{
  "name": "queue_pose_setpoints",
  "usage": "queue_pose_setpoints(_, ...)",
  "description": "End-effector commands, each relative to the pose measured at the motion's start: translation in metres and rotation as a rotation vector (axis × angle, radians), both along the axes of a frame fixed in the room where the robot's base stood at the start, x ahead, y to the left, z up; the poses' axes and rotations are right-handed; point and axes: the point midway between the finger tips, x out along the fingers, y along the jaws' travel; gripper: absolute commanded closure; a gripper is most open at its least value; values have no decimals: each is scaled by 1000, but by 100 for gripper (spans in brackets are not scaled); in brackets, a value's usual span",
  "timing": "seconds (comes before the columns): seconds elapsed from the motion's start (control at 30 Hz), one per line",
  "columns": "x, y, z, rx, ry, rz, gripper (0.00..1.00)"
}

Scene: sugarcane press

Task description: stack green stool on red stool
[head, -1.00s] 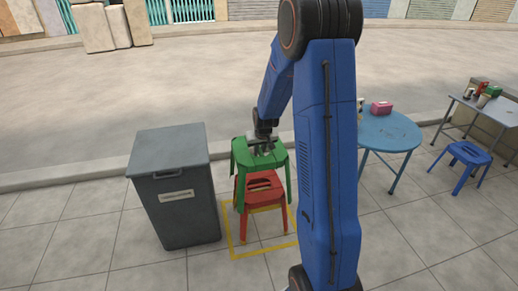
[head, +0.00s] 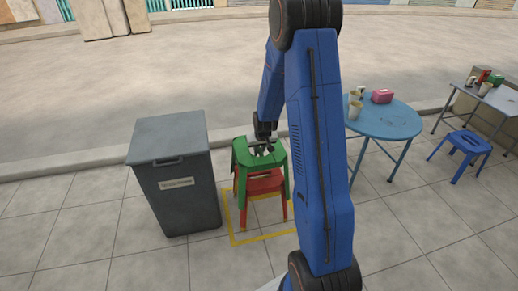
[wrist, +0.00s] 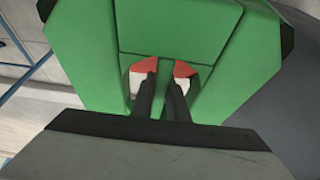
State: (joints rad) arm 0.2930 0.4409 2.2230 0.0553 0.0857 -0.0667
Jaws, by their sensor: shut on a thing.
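The green stool (head: 243,160) is upright over the red stool (head: 264,183) in the head view. Its legs stand around the red stool, and the red seat shows just below the green seat. Whether the two seats touch cannot be told. My gripper (head: 263,149) is at the top of the green seat. In the wrist view the green seat (wrist: 150,32) fills the middle, and my gripper (wrist: 164,80) is shut on the bar between its two handle openings. Red of the lower stool (wrist: 185,69) shows through the openings.
A grey bin (head: 175,190) stands close on the left of the stools. A yellow square (head: 236,240) is marked on the paving around them.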

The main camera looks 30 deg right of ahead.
Motion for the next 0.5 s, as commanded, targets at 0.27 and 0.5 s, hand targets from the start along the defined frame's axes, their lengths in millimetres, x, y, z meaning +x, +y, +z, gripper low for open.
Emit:
queue_pose_setpoints(0.27, 1, 0, -16, 1, -1, -1, 100)
queue_pose_setpoints(0.5, 1, -1, -30, -2, 0, -1, 100)
